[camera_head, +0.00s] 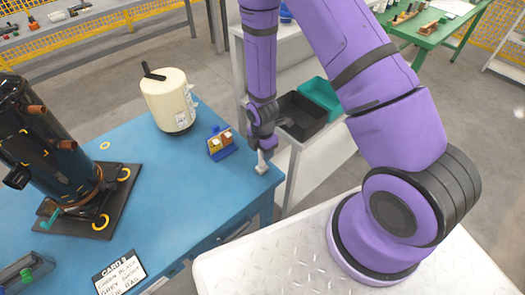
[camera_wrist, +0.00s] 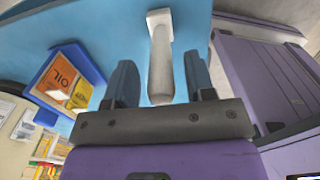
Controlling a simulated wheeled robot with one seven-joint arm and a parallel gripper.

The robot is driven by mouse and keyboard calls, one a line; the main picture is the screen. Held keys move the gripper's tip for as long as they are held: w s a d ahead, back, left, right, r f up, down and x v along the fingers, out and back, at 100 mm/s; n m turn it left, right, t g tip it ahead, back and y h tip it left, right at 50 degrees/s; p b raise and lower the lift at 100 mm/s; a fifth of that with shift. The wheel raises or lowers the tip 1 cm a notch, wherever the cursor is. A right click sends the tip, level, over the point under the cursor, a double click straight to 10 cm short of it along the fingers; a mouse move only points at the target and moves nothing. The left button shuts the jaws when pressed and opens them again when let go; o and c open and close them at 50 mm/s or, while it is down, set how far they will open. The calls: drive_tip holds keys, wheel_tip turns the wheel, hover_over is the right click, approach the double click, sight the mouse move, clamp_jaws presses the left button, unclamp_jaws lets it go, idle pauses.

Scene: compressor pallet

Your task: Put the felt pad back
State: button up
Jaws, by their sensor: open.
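My gripper (camera_head: 264,150) points down over the right corner of the blue table. In the wrist view my gripper (camera_wrist: 160,78) is open, with a blue-grey finger on either side. A pale piece with a square end and a rounded stem (camera_wrist: 160,58) appears in the gap between the fingers, with space on both sides. It also shows in the head view (camera_head: 262,168), just below the gripper at the table corner. I cannot tell for sure which thing is the felt pad. The dark compressor (camera_head: 45,140) stands on a dark plate (camera_head: 112,205) with yellow rings.
A small blue holder with yellow and orange packs (camera_head: 221,144) stands left of the gripper. Behind it is a cream canister (camera_head: 168,100). A loose yellow ring (camera_head: 105,145) and a card (camera_head: 120,273) lie on the blue table (camera_head: 170,195). Black (camera_head: 300,115) and teal (camera_head: 322,98) bins are beyond.

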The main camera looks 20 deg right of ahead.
wheel_tip(320, 180, up, 12)
drive_tip(key=shift+f, duration=0.15)
drive_tip(key=s+d+r+m+t, duration=0.15)
drive_tip(key=r+m, duration=0.35)
drive_tip(key=r, duration=0.7)
drive_tip(key=s+d+r+m+t, duration=0.1)
drive_tip(key=s+d+r+m, duration=0.3)
drive_tip(key=r, duration=0.8)
drive_tip(key=s+d+r+m+t, duration=0.1)
drive_tip(key=s+r+m+t, duration=0.1)
drive_tip(key=s+r+m, duration=1)
drive_tip(key=s+r, duration=0.2)
drive_tip(key=s, duration=0.1)
drive_tip(key=shift+s+r+m+t, duration=0.15)
drive_tip(key=shift+s+m+t, duration=0.15)
drive_tip(key=shift+s+t, duration=0.05)
